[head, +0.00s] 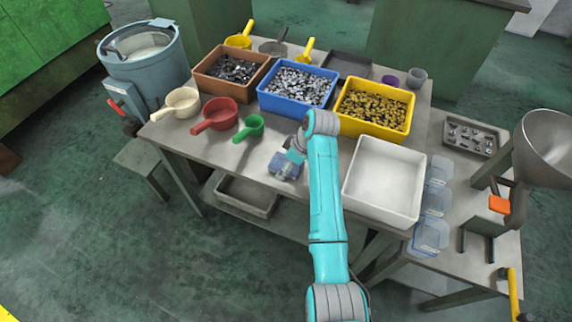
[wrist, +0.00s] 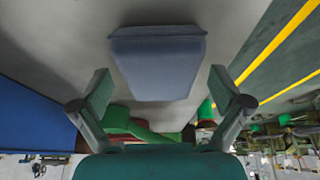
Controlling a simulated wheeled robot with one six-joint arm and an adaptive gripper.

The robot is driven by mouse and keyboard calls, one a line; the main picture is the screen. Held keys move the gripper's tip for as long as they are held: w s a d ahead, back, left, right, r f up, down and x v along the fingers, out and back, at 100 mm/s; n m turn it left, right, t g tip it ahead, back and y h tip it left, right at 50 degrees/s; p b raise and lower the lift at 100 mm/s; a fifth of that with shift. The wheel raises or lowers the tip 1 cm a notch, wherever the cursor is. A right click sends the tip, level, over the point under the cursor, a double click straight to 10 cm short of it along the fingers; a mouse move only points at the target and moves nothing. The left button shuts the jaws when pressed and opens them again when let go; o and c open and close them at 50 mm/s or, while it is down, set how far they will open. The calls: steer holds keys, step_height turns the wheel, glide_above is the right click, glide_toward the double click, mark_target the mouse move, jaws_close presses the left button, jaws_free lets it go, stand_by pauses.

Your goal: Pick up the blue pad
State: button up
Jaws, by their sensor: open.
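The blue pad (head: 284,167) lies on the front part of the metal table, in front of the blue bin. In the wrist view the blue pad (wrist: 158,65) is a grey-blue block with a wider upper rim, centred between the two fingers. My gripper (head: 293,158) is right at the pad in the head view and partly covers it. In the wrist view my gripper (wrist: 160,92) is open, with one finger to each side of the pad and visible gaps between.
A green scoop (head: 250,127) and a red scoop (head: 216,114) lie left of the pad. The blue bin (head: 291,108) and yellow bin (head: 372,131) of small parts stand behind. An empty white bin (head: 384,180) is to the right. The table's front edge is close.

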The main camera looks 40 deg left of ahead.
steer(key=c, duration=1.2)
step_height(320, 180, up, 10)
steer(key=shift+r, duration=0.25)
steer(key=o, duration=0.6)
steer(key=shift+c, duration=0.2)
steer(key=c, duration=0.4)
steer(key=shift+c, duration=0.2)
